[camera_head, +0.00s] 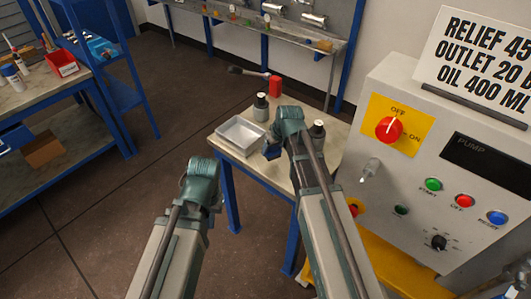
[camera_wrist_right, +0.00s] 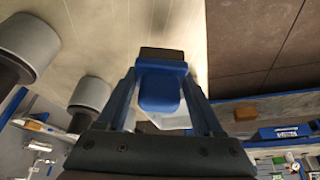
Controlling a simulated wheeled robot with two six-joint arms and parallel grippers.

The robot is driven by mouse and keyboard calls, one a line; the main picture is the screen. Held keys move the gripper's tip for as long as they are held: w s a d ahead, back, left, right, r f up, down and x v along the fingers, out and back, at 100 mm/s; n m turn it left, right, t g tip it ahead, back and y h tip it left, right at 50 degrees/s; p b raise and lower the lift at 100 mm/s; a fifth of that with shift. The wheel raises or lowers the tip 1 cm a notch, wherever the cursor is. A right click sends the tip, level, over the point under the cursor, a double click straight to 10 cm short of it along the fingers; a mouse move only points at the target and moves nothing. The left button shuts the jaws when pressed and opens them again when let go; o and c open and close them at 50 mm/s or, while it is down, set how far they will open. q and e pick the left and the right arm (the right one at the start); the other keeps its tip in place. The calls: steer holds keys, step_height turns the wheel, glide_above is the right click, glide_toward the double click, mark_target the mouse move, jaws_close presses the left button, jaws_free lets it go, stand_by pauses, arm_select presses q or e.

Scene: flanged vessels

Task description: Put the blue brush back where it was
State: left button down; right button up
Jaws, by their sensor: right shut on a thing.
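The blue brush (camera_wrist_right: 160,96) is between the two fingers of my right gripper (camera_wrist_right: 162,76) in the right wrist view. Its blue body faces the camera and a dark block shows at its far end. My right gripper (camera_head: 272,150) is shut on it. In the head view they are over the small table (camera_head: 262,173), to the right of the metal tray (camera_head: 238,143); the wrist partly hides them, and I cannot tell their height above the table. My left gripper (camera_head: 208,200) is low in front of the table, apart from everything; its fingers are hidden by its wrist.
A dark bottle with a grey cap (camera_head: 261,107) stands behind the tray, and another (camera_head: 317,130) stands right of my right wrist. A red container (camera_head: 275,86) is at the table's back. The control panel (camera_head: 420,165) rises close on the right. Open floor lies left.

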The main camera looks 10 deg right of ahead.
mark_target(272, 153)
steer(key=shift+w, duration=0.55)
steer(key=shift+s+f+b, duration=0.1)
steer(key=shift+f+b, duration=0.3)
step_height(272, 153, down, 3)
steer(key=b, duration=0.2)
steer(key=shift+r+b, duration=0.1)
steer(key=shift+b, duration=0.3)
steer(key=o, duration=1.2)
